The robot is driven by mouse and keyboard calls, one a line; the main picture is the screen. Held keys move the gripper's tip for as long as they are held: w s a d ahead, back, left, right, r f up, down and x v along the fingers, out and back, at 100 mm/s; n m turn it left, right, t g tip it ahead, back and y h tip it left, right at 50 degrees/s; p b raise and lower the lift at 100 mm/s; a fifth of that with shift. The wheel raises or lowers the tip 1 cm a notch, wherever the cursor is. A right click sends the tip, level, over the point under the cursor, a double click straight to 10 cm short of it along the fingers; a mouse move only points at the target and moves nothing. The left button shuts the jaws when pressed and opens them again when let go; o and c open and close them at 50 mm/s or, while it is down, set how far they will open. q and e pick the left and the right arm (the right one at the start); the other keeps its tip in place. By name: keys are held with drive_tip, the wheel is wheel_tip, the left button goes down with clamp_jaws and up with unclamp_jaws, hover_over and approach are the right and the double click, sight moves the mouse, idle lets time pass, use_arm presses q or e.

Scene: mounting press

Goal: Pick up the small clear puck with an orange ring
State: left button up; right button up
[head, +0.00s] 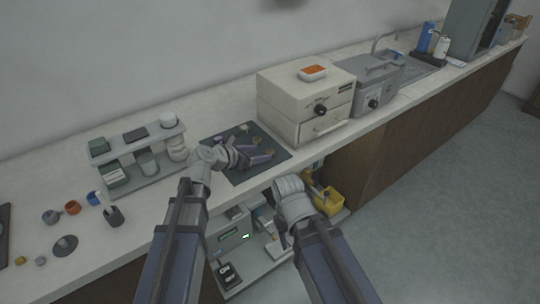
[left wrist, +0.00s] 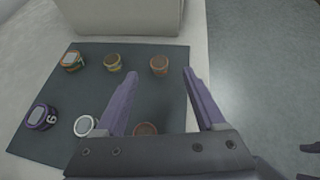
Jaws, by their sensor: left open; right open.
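Several small pucks stand on a dark mat (left wrist: 90,85). A small puck with an orange-brown rim and a dull top (left wrist: 159,65) appears between the fingertips of my left gripper (left wrist: 160,73), beyond them. Another puck with an orange ring and a pale top (left wrist: 72,61) stands at the mat's far left corner. I cannot tell for sure which is the clear one. In the head view my left gripper (head: 258,157) is open and empty over the mat (head: 240,177), hiding some pucks. My right gripper (head: 283,238) is low, in front of the counter's edge, its fingers barely visible.
A yellow-ringed puck (left wrist: 112,62), a purple one (left wrist: 42,117), a pale one (left wrist: 84,126) and a brownish one (left wrist: 145,128) share the mat. A cream press box (head: 290,105) stands just behind right. A small rack (head: 135,160) stands left. The counter's front edge is close.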

sight(267, 153)
use_arm(q)
drive_tip(key=b+x, duration=0.1)
drive_tip(key=x, duration=0.1)
drive_tip(key=b+x, duration=0.1)
drive_tip(key=x, duration=0.1)
drive_tip(key=shift+a+f, duration=0.2)
drive_tip(key=shift+f, duration=0.2)
drive_tip(key=shift+w+d+f, duration=0.1)
drive_tip(key=shift+w+d, duration=0.1)
drive_tip(key=shift+c, duration=0.4)
clamp_jaws()
